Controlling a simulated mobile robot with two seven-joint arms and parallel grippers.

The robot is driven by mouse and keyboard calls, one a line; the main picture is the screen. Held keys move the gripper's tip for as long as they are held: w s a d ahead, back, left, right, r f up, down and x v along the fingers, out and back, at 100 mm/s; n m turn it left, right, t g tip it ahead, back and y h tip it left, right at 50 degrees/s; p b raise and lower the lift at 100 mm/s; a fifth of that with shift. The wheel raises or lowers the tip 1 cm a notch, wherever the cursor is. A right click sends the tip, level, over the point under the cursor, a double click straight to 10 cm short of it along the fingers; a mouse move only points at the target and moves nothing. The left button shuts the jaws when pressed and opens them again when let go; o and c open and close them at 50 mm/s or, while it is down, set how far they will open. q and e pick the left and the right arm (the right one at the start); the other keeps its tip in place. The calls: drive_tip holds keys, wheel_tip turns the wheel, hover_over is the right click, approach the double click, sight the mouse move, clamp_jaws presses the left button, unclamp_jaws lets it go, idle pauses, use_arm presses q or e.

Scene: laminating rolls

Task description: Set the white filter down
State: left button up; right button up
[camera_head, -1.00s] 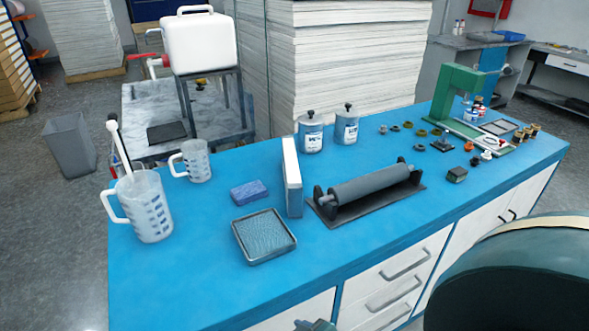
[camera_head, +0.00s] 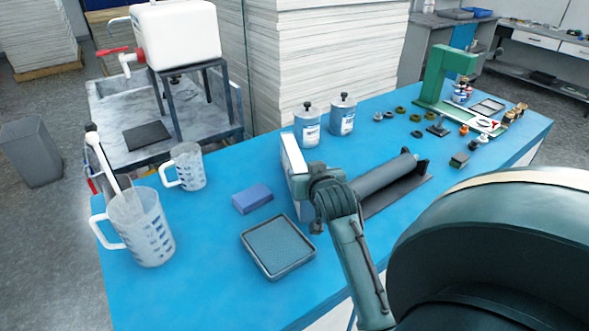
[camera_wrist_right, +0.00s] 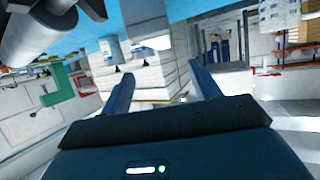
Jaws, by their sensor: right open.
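The white filter (camera_head: 294,156) is a thin upright white panel standing on the blue table, left of the grey roller, in the head view. My right gripper (camera_head: 318,190) is at its right end and hides part of it. In the right wrist view my right gripper (camera_wrist_right: 158,90) has its two fingers wide apart with nothing clasped between them. A pale block at the top of that view may be the filter, but I cannot tell for sure. Whether a finger touches the filter is hidden. My left gripper is not in view.
A tray (camera_head: 246,243) and blue sponge (camera_head: 252,198) lie left of the filter. Two measuring jugs (camera_head: 150,235) (camera_head: 190,168) stand further left. Two canisters (camera_head: 307,128) (camera_head: 342,118) stand behind. The roller (camera_head: 382,176) is close at right. Blue table (camera_head: 185,295) is clear at front left.

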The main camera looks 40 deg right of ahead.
approach(296, 159)
drive_tip(key=shift+x, duration=1)
drive_tip(key=shift+p+x, duration=0.6)
drive_tip(key=shift+x, duration=2.3)
drive_tip(key=shift+s, duration=0.1)
drive_tip(key=shift+c, duration=0.5)
clamp_jaws()
